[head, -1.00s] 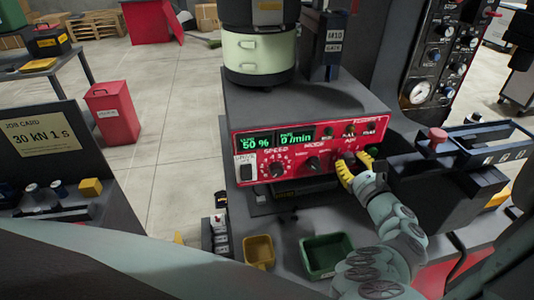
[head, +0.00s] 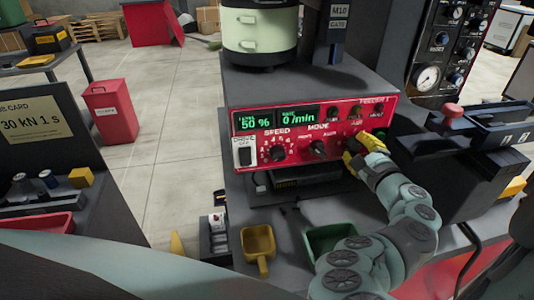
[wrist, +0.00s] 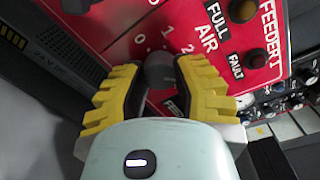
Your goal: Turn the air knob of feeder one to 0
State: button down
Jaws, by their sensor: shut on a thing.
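The red front panel of feeder one (head: 290,159) shows in the head view, with green readouts of 50 % and 0/min. The air knob (wrist: 158,72) is a dark round knob in the wrist view, beside printed numbers 0, 1 and 2 and the word AIR. My gripper (wrist: 160,82) has yellow padded fingers on both sides of this knob and is shut on it. In the head view my gripper (head: 362,146) covers the knob at the panel's right end. I cannot tell which number the knob points to.
The speed knob (head: 278,154) and mode knob (head: 318,148) sit left of my gripper. A dark bracket with a red button (head: 452,110) stands close on the right. A yellow scoop (head: 258,243) and green bin (head: 326,238) lie below. A gauge panel (head: 440,60) stands behind.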

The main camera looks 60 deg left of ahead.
jog(key=n+b, duration=0.2)
jog(key=n, duration=0.1)
jog(key=n+b, duration=0.2)
jog(key=n, duration=0.1)
jog(key=shift+s+a+f+b, duration=0.1)
jog(key=shift+s+a+b, duration=0.05)
jog(key=shift+b, duration=0.15)
jog(key=n+b, duration=0.5)
jog(key=n, duration=0.1)
jog(key=shift+f+b, duration=0.1)
jog(key=shift+b, duration=0.25)
jog(key=n+b, duration=0.4)
jog(key=shift+f+t, duration=0.1)
jog(key=shift+t, duration=0.3)
jog(key=n+b, duration=0.4)
jog(key=b, duration=0.1)
jog(key=shift+b, duration=0.35)
jog(key=shift+n+b, duration=2.05)
jog(key=shift+n, duration=0.55)
jog(key=c, duration=0.6)
grip_release()
jog(key=shift+r, duration=0.2)
jog(key=shift+r, duration=0.1)
